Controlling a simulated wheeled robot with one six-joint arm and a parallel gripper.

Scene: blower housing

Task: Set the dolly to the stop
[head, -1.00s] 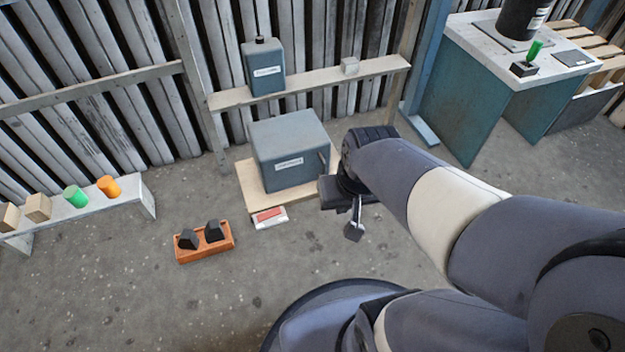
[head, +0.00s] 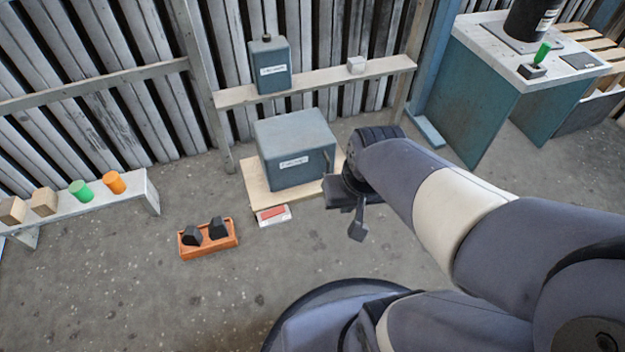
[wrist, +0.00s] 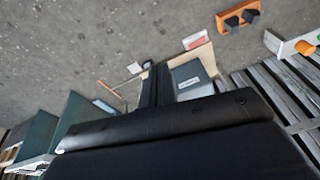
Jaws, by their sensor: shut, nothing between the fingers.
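A grey-blue box (head: 294,150) with a white label sits on a pale wooden board (head: 258,196) on the floor, below a wall rail; I take this to be the dolly. A dark handle shows on its right side. In the wrist view, the box (wrist: 186,76) is partly hidden behind my fingers. A red-and-white block (head: 273,215) lies at the board's front edge; I cannot tell whether it is the stop. My gripper (head: 357,232) is shut and empty, just right of the box and board. Its dark fingers also show in the wrist view (wrist: 155,88). My arm hides the board's right end.
An orange tray (head: 210,250) with two black blocks lies left of the board. A low bench (head: 135,192) with wooden blocks and green and orange cylinders stands left. A teal-sided table (head: 480,100) stands right. A canister (head: 269,66) stands on the rail. Front-left floor is clear.

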